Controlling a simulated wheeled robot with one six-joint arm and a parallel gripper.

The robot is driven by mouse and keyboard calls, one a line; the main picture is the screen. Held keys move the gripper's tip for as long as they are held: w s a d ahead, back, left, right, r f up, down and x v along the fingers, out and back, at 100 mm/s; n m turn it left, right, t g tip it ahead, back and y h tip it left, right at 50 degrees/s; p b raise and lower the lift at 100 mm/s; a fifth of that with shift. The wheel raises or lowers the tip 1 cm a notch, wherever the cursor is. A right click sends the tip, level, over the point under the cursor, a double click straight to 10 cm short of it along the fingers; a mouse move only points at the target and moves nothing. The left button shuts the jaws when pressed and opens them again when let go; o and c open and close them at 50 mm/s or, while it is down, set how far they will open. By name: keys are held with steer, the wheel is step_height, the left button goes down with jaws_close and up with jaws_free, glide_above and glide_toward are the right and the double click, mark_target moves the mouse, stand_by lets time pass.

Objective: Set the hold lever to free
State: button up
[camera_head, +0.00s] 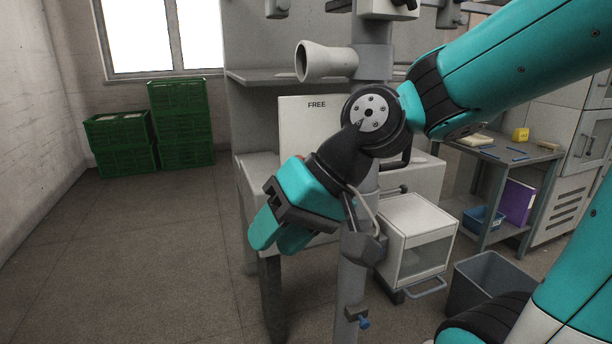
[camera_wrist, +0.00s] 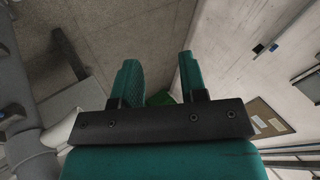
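A pale panel (camera_head: 300,117) marked "FREE" stands on the winder in the head view. My wrist covers its right and lower parts. I cannot make out the hold lever; it may be hidden behind my arm. My gripper (camera_head: 278,240) points down and left, in front of the panel and below the label. In the wrist view the two fingers of my gripper (camera_wrist: 157,75) are apart with nothing held between them. The lever cannot be identified in the wrist view either.
A pale cone (camera_head: 325,62) sits at the winder's upper part. A grey post (camera_head: 352,285) and a white box (camera_head: 415,240) stand close to my gripper. A grey bin (camera_head: 488,283) and a side table (camera_head: 500,150) are at right. Green crates (camera_head: 182,125) stand far left; the floor before them is clear.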

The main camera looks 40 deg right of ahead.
steer(key=w+d+r+m+t+h+b, duration=0.1)
steer(key=w+d+m+t+h+b, duration=0.2)
steer(key=d+m+t, duration=0.6)
steer(key=w+d+r+m+t+h+b, duration=0.1)
steer(key=d+m+t+h+b, duration=0.15)
steer(key=d+m+b, duration=0.75)
steer(key=shift+w+d+f+n+y+p, duration=0.15)
steer(key=shift+w+f+n+p, duration=0.3)
steer(key=shift+w+p, duration=2.45)
steer(key=shift+w+d+f+n+p, duration=0.2)
steer(key=shift+w+f+n+p, duration=0.25)
steer(key=shift+w+p, duration=2.5)
steer(key=shift+w+d+f+n+y+p, duration=0.15)
steer(key=shift+w+f+n+p, duration=0.3)
steer(key=shift+w+p, duration=2.45)
steer(key=shift+s+f+p, duration=0.1)
steer(key=shift+s+p, duration=0.45)
steer(key=shift+s, duration=0.1)
jaws_close()
steer(key=shift+m, duration=0.25)
